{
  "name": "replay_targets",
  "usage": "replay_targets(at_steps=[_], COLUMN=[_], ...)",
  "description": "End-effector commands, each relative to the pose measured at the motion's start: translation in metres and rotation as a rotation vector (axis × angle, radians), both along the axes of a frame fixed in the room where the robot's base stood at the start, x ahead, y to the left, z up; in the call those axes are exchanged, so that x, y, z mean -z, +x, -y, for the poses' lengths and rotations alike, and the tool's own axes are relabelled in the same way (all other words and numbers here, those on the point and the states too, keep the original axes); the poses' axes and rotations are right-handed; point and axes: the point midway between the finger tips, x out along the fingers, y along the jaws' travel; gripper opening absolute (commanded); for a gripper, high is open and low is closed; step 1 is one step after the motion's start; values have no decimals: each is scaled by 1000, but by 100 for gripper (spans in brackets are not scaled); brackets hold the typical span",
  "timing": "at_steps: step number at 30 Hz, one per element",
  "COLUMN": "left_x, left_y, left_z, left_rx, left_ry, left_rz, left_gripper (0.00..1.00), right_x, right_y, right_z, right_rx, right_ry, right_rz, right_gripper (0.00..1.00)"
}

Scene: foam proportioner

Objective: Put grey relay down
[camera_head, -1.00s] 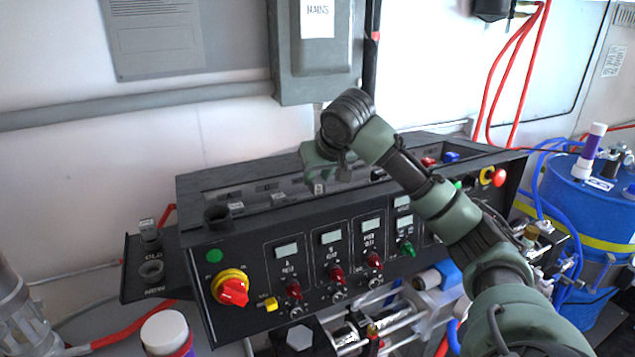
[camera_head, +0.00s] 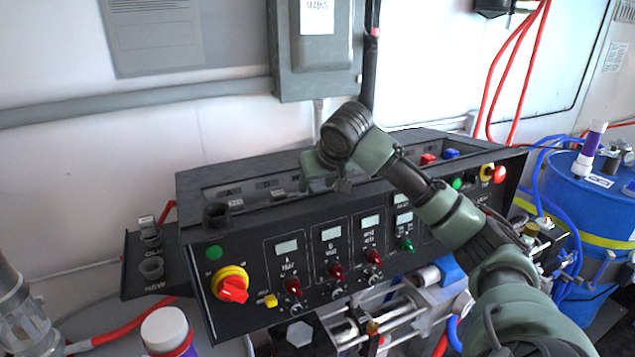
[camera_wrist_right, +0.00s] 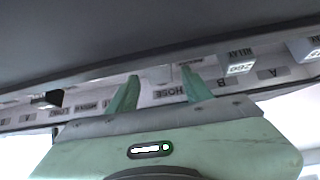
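My right gripper (camera_head: 325,172) points down over the top of the black control panel (camera_head: 200,268), at the third slot from the left. In the right wrist view the two fingers (camera_wrist_right: 157,75) stand apart, and a pale grey shape, possibly a relay, shows between the tips. I cannot tell whether they grip it. A printed label reading HOSE (camera_wrist_right: 170,92) shows just below the tips. Two relays sit in the neighbouring slots: one by B (camera_wrist_right: 240,65) and one by A (camera_wrist_right: 304,48). Another small grey relay (camera_head: 147,225) stands in the OLD holder. My left gripper is not in view.
The NEW holder (camera_head: 151,268) looks empty. A black knob-like cylinder (camera_head: 216,215) stands at the panel's left corner. A grey wall box (camera_head: 318,60) is behind the arm. Knobs and a red-yellow switch (camera_head: 232,289) stick out in front. A blue drum (camera_head: 580,205) stands right.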

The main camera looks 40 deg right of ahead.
Motion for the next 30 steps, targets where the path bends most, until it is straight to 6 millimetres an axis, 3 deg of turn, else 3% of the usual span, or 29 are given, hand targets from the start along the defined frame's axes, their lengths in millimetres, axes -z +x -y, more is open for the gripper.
replay_targets(at_steps=[8, 21, 30], left_x=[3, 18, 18], left_y=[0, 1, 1], left_z=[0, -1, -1], left_rx=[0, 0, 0], left_ry=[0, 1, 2], left_rz=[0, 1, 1], left_gripper=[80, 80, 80], right_x=[-16, -87, -101], right_y=[-6, -58, -69], right_z=[-3, -24, -28], right_rx=[0, 0, 0], right_ry=[-1, 0, 0], right_rz=[5, 5, 0], right_gripper=[50, 50, 50])
